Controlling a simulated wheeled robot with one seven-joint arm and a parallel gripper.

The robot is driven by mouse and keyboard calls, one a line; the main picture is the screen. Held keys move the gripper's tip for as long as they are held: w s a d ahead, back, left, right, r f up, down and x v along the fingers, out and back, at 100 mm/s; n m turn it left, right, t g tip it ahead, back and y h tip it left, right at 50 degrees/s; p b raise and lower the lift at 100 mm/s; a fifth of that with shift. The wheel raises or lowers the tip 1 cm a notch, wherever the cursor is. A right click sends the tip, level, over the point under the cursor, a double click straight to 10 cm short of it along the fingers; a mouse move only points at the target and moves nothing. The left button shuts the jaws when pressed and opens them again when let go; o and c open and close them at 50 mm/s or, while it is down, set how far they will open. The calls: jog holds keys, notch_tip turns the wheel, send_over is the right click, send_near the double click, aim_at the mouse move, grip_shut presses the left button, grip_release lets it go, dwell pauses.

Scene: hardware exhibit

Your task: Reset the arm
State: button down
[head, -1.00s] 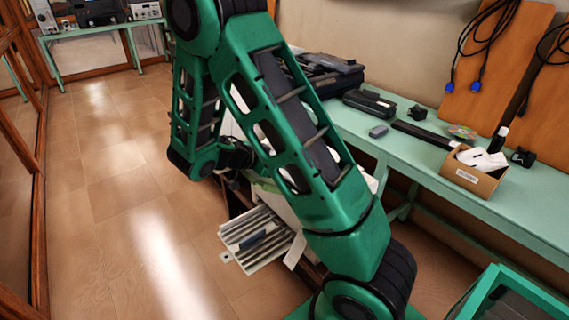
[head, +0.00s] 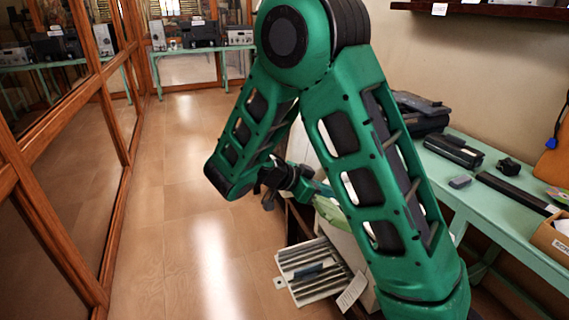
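My green arm fills the middle of the head view, bent at a high elbow, with its forearm reaching down to the left. My gripper (head: 268,190) is at the lower end of the forearm, dark and partly hidden behind the arm links. Its fingers are too small and covered to tell whether they are open or shut. Nothing can be made out in it.
A light slatted tray (head: 305,262) with a dark item (head: 308,271) on it sticks out low beside a white cabinet. A green table (head: 500,226) with dark devices runs along the right wall. Glass-and-wood cases (head: 62,150) line the left. The floor (head: 190,220) between is clear.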

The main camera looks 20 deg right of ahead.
jog(key=s+d+r+n+g+y, duration=0.2)
jog(key=s+d+y, duration=0.1)
jog(key=s+d, duration=0.35)
jog(key=s+a+r+n+t+y, duration=0.1)
jog(key=s+n+y, duration=0.3)
jog(key=s, duration=0.6)
jog(key=s+a+r+n+t+y, duration=0.1)
jog(key=s+n+y, duration=0.3)
jog(key=s, duration=0.6)
jog(key=shift+s+a+r+n+y, duration=0.2)
jog(key=shift+s+r+n+y, duration=0.2)
jog(key=shift+r+n, duration=0.3)
jog(key=shift+f, duration=0.1)
